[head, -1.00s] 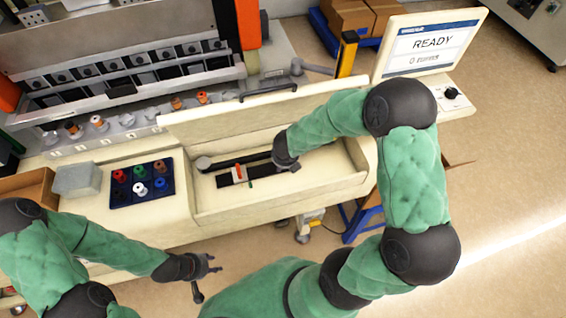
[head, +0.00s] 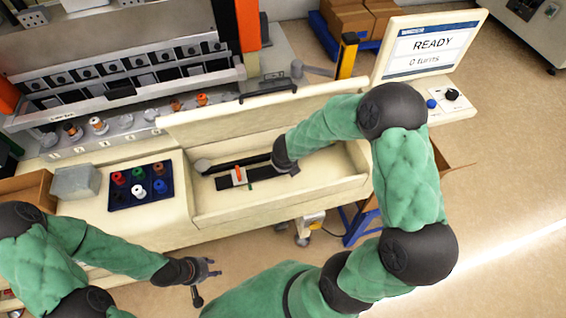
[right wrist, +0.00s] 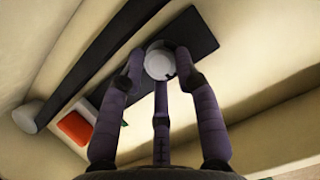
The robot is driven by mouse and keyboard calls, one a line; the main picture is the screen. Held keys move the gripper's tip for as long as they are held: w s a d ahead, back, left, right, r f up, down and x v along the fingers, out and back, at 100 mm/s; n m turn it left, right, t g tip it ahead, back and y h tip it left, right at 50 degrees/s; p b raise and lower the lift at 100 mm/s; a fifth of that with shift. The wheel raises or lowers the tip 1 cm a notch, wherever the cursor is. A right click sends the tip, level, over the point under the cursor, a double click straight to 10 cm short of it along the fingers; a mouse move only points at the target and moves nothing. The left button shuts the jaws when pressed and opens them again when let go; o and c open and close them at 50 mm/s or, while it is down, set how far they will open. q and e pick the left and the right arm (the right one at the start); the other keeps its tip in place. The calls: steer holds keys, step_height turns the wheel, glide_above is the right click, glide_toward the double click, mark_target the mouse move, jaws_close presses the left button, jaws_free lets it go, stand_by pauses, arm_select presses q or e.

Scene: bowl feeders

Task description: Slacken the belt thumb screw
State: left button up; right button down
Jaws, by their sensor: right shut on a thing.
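The belt thumb screw (right wrist: 158,62) is a pale round knob on a dark plate (right wrist: 195,32), seen in the right wrist view. My right gripper (right wrist: 160,75) has its purple fingers closed around the knob. In the head view the right wrist reaches down into the open cream bay and hides the screw. A dark belt (right wrist: 90,65) runs beside the plate to a grey roller end (right wrist: 27,117). My left gripper (head: 210,269) hangs in front of the bench, apart from everything, with its fingers apart.
An orange-red piece (right wrist: 74,127) on a pale block lies close to the right fingers. The bay's front wall (head: 285,203) and raised lid (head: 240,110) bound the space. A blue spool tray (head: 140,199) stands left. The screen (head: 432,46) reads "READY" and "0 turns".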

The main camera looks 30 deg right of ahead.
steer(key=shift+w+d+r+n, duration=0.1)
steer(key=shift+d+r+n, duration=0.1)
steer(key=shift+n, duration=0.1)
stand_by(0.4)
steer(key=shift+n+p, duration=0.4)
steer(key=shift+p, duration=0.1)
steer(key=n, duration=0.1)
steer(key=n+y+p, duration=0.1)
steer(key=n+p, duration=0.1)
steer(key=shift+d+r+t+y, duration=0.15)
steer(key=shift+d+t+y, duration=0.15)
steer(key=shift+y, duration=0.1)
steer(key=n+y+p, duration=0.1)
steer(key=n+p, duration=0.2)
steer(key=p, duration=0.2)
steer(key=n+g+y+p, duration=0.1)
steer(key=n+p, duration=0.3)
steer(key=p, duration=0.1)
steer(key=n+y+p, duration=0.1)
steer(key=n+p, duration=0.2)
steer(key=p, duration=0.2)
steer(key=shift+w+d+n+g+y+p, duration=0.25)
steer(key=shift+d+n+g+y+p, duration=0.05)
steer(key=shift+n+g+p, duration=0.1)
steer(key=shift+w+n+p, duration=0.1)
steer(key=shift+n+p, duration=0.5)
steer(key=shift+p, duration=0.4)
